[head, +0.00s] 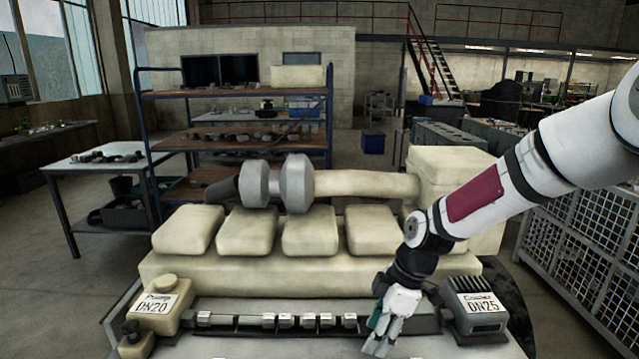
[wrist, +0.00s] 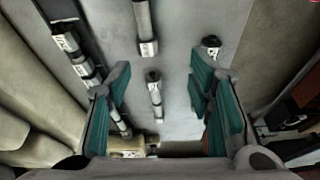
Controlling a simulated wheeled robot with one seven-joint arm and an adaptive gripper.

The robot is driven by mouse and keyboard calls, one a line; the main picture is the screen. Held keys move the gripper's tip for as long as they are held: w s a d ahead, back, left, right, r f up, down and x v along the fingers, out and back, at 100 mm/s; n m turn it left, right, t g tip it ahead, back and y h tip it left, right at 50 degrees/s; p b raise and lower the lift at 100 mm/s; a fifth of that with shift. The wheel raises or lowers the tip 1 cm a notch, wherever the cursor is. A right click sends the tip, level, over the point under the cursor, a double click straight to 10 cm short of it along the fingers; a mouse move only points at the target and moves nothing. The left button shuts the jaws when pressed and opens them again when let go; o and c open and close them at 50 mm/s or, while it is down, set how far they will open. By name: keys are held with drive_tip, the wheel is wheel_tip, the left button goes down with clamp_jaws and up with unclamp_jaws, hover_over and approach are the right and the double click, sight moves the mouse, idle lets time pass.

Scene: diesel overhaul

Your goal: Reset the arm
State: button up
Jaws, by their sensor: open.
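My gripper (head: 380,335) hangs at the end of my arm, low in front of the cream engine (head: 215,270), left of the box labelled Cooler DN25 (head: 483,308). In the wrist view my gripper (wrist: 162,95) is open, its teal-padded fingers spread wide with nothing held between them. A metal fitting with a white label (wrist: 154,88) appears in the gap between the fingers, apart from both. Another metal cylinder (wrist: 145,28) lies beyond it. How far the fingertips are from these parts cannot be told.
A row of metal fittings (head: 285,321) runs along the engine's front. The box labelled Pump DN20 (head: 158,308) stands at its left end. A wire-mesh cage (head: 585,265) is at right. Shelving (head: 240,93) and a side table (head: 85,165) stand behind. Floor at left is clear.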

drive_tip(key=s+d+r+m+t+h, duration=0.1)
drive_tip(key=s+d+r+m, duration=0.3)
drive_tip(key=s+r+m, duration=0.4)
drive_tip(key=s+d+r+m+t+h, duration=0.2)
drive_tip(key=s+r+m, duration=0.7)
drive_tip(key=s+r, duration=0.5)
drive_tip(key=d+t, duration=0.1)
drive_tip(key=t, duration=0.1)
drive_tip(key=shift+s+d+t+h, duration=0.3)
drive_tip(key=shift+s+d, duration=0.05)
drive_tip(key=shift+s, duration=0.05)
